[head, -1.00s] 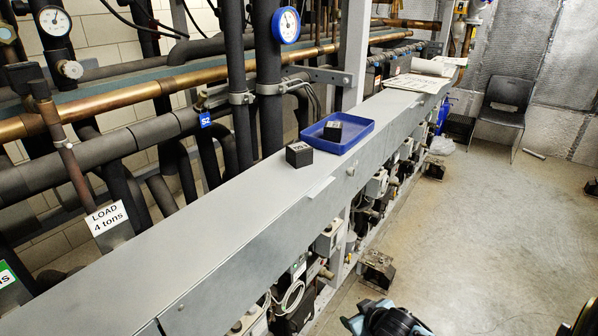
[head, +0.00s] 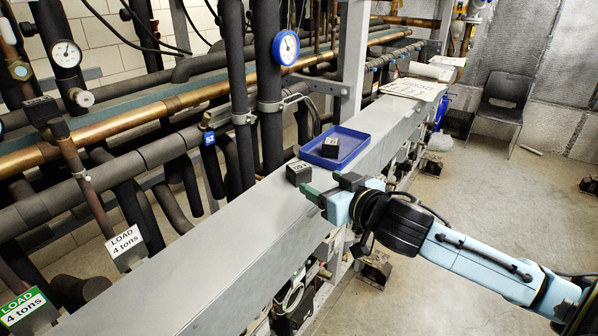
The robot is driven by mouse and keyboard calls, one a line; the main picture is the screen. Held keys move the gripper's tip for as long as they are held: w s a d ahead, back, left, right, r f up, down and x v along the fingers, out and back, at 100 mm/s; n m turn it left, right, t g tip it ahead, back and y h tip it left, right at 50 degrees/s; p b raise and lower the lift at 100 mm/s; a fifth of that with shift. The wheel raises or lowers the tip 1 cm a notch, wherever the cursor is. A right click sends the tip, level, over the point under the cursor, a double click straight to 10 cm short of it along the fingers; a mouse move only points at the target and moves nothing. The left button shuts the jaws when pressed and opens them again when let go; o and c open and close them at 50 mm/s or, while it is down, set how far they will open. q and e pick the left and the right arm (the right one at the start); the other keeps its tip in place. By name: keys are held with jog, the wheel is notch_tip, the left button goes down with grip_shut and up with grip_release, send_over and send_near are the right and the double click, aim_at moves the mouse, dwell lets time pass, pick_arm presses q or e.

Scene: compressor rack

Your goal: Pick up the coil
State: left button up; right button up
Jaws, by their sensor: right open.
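Two small black blocks with pale markings look like coils. One coil (head: 299,172) sits on the grey metal ledge, just in front of and left of the blue tray. The other coil (head: 330,148) lies inside the blue tray (head: 352,158). My right gripper (head: 322,183) is open and empty above the ledge, its fingers pointing left. Its fingertips are close to the right of the coil on the ledge, and a small gap shows between them. My left gripper is not in view.
The long grey ledge (head: 200,262) is bare toward the front. Dark pipes, a copper pipe (head: 120,117) and a blue-rimmed gauge (head: 286,46) stand behind it. Papers (head: 412,88) lie on its far end. A chair (head: 502,105) stands on the open floor at right.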

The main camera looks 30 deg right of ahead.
aim_at(304, 171)
jog(key=w, duration=0.3)
jog(key=w+f+p, duration=0.1)
jog(key=w, duration=0.2)
jog(key=shift+f, duration=0.1)
jog(key=shift+w+d+f, duration=0.1)
jog(key=shift+w, duration=0.45)
jog(key=shift+w+d+f+p, duration=0.1)
jog(key=shift+w+f+p, duration=0.1)
jog(key=shift+w, duration=0.45)
jog(key=shift+w+a+f+p, duration=0.15)
jog(key=shift+w+p, duration=0.1)
jog(key=shift+w, duration=0.45)
jog(key=shift+w+d+f+p, duration=0.15)
jog(key=shift+w+f+p, duration=0.05)
jog(key=shift+w, duration=0.45)
jog(key=c, duration=1.1)
jog(key=shift+c, duration=0.3)
jog(key=shift+r, duration=0.15)
